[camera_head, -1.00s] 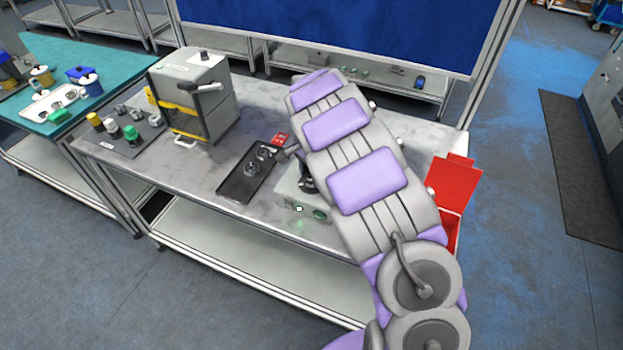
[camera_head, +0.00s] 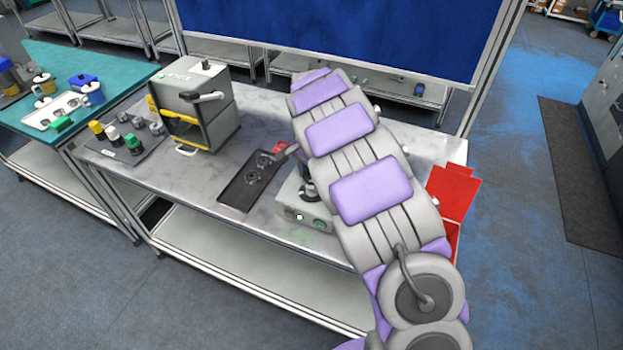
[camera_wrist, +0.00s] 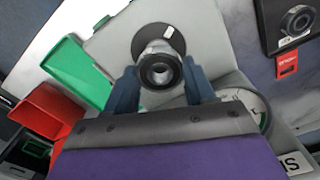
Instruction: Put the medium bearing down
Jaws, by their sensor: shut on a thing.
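In the wrist view my gripper (camera_wrist: 161,84) has its two dark blue fingers on either side of a grey, ring-shaped bearing (camera_wrist: 160,70), which I take as the medium bearing, and is shut on it. Just beyond the bearing are a short silver cylinder and a dark round disc (camera_wrist: 146,42) on a pale grey surface. Whether the bearing touches them, I cannot tell. In the head view my arm hides the bearing and most of my gripper. A light grey device (camera_head: 305,213) with small front lights stands beside my arm, partly hidden by it.
A black tray (camera_head: 233,199) with two bearings lies left of the device, with a red label (camera_head: 283,147) at its far end. A grey machine (camera_head: 196,105) stands farther left. A red bin (camera_head: 453,190) is on the right. The wrist view shows a green bin (camera_wrist: 75,70).

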